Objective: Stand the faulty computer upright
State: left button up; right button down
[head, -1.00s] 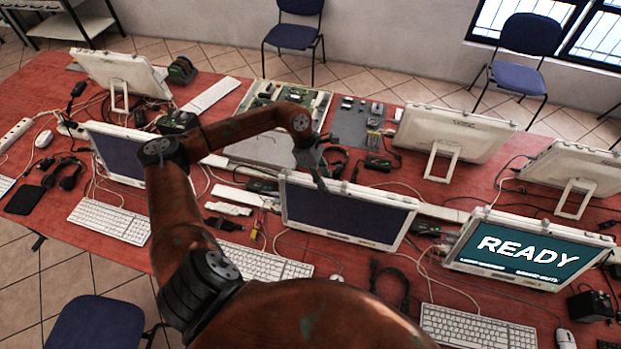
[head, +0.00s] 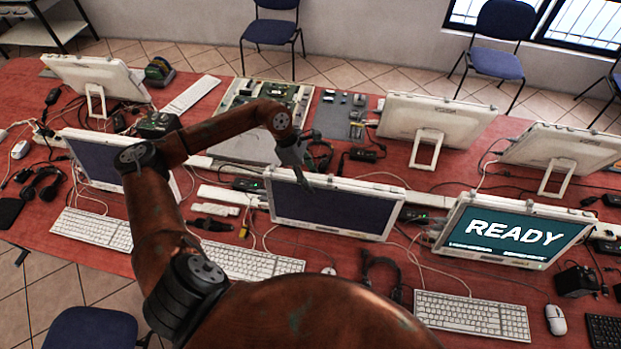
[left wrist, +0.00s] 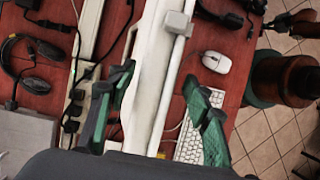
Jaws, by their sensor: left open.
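An all-in-one computer with a dark screen (head: 335,208) stands at the middle of the red table, its screen facing me and leaning back. Another dark-screened computer (head: 100,160) is on the left, partly behind my left arm. A third (head: 510,235) on the right shows READY. My left gripper (head: 303,180) is at the top edge of the middle computer. In the left wrist view, my open left gripper (left wrist: 158,78) has one green-padded finger on each side of the computer's white casing (left wrist: 152,95), with gaps visible. Contact is not clear. My right gripper is out of view.
White computers (head: 435,118) seen from behind line the far side. An opened device with circuit boards (head: 255,118) lies behind the middle computer. Cables and a power strip (head: 232,195) run along the table centre. Keyboards (head: 248,262) and a mouse (head: 555,320) lie in front.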

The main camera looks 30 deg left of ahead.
pick_arm(q)
jog(key=w+v, duration=0.1)
jog(key=v, duration=1.1)
jog(key=shift+s, duration=0.45)
jog(key=shift+f, duration=0.1)
